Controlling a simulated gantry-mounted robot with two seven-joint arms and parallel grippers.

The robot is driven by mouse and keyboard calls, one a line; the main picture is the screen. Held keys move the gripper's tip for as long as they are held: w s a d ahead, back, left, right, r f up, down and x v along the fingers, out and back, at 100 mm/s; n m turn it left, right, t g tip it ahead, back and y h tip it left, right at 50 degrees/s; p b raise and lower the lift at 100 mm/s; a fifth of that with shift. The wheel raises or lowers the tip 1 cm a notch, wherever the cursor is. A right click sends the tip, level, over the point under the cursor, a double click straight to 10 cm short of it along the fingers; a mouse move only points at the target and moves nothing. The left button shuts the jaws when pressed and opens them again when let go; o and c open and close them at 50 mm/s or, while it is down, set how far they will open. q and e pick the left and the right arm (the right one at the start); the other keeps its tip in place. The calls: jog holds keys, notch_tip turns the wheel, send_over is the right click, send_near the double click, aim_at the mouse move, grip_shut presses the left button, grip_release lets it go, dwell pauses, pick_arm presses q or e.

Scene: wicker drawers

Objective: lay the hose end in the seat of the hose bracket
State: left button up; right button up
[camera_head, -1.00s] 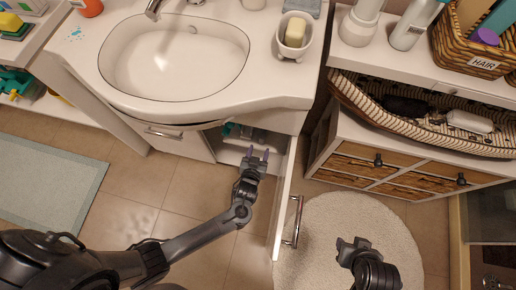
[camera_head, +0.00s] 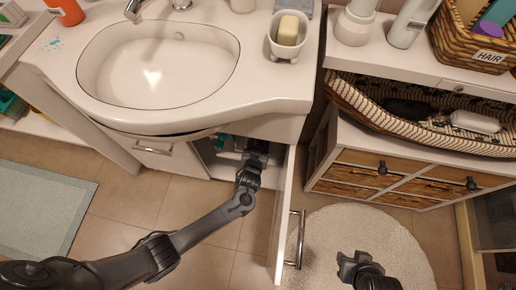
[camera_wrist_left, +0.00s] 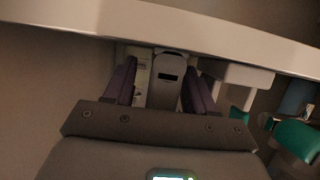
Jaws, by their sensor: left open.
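My left gripper (camera_head: 256,148) reaches into the open cabinet under the sink. Its tips are hidden by the basin front in the head view. In the left wrist view its two dark purple fingers (camera_wrist_left: 160,82) stand apart. Between them, further in, is a grey upright piece with a dark slot (camera_wrist_left: 166,88); I cannot tell if it is the hose bracket, nor whether the fingers touch it. I cannot make out the hose end in either view. My right gripper (camera_head: 356,264) hangs over the round rug, away from the cabinet; its jaws are too unclear to judge.
The open cabinet door (camera_head: 282,215) stands close to the right of my left arm. The sink counter (camera_head: 200,118) overhangs the opening. A white block (camera_wrist_left: 238,75) and a teal object (camera_wrist_left: 298,138) are right of the fingers. The wicker drawer unit (camera_head: 385,170) stands further right.

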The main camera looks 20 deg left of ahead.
pick_arm(q)
jog(key=shift+c, duration=0.4)
grip_shut()
jog(key=shift+r, duration=0.15)
jog(key=shift+r+p, duration=2.65)
jog(key=shift+p, duration=0.2)
jog(key=shift+a, duration=0.1)
jog(key=shift+s+a+p, duration=0.35)
jog(key=shift+a+p, duration=0.1)
jog(key=shift+a, duration=0.3)
jog(key=shift+s+a+p, duration=0.35)
jog(key=shift+a+p, duration=0.1)
jog(key=shift+a, duration=0.3)
jog(key=shift+s+a+p, duration=0.35)
jog(key=shift+a+p, duration=0.05)
jog(key=shift+a, duration=0.5)
jog(key=shift+s+a+p, duration=0.35)
jog(key=shift+a, duration=0.5)
